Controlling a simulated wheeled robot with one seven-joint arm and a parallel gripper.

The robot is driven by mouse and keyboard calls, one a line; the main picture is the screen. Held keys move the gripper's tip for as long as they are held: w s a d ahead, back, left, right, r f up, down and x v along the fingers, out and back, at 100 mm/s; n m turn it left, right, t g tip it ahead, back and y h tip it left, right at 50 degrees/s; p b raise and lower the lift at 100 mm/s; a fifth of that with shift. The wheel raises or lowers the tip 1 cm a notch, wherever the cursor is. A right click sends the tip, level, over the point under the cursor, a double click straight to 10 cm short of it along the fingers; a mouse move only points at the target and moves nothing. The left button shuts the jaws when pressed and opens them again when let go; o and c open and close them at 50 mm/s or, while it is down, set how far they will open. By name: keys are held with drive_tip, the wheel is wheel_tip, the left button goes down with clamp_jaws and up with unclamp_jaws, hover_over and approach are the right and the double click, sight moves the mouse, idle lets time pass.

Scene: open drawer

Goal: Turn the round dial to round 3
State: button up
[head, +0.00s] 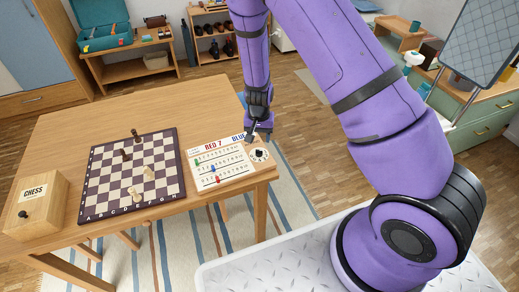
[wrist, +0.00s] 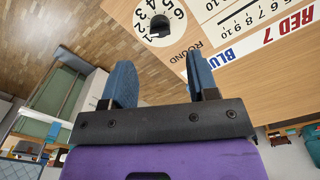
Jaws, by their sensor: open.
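The round dial (head: 259,154) is a white disc with a black knob at the right end of the score board (head: 222,163). In the wrist view the dial (wrist: 160,22) is at the top, with numbers around it and the word ROUND beside it. My gripper (head: 259,130) is above and behind the dial in the head view. Its blue fingers show spread and empty in the wrist view (wrist: 162,80), apart from the dial.
The score board carries RED 7 and BLUE labels and rows with coloured sliders. A chessboard (head: 105,196) with several pieces lies to its left, and a wooden chess box (head: 36,205) stands at the far left. The wooden table (head: 80,125) ends just right of the dial.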

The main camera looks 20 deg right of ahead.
sight(259, 152)
wheel_tip(259, 152, down, 7)
idle(0.3)
drive_tip(key=c, duration=0.9)
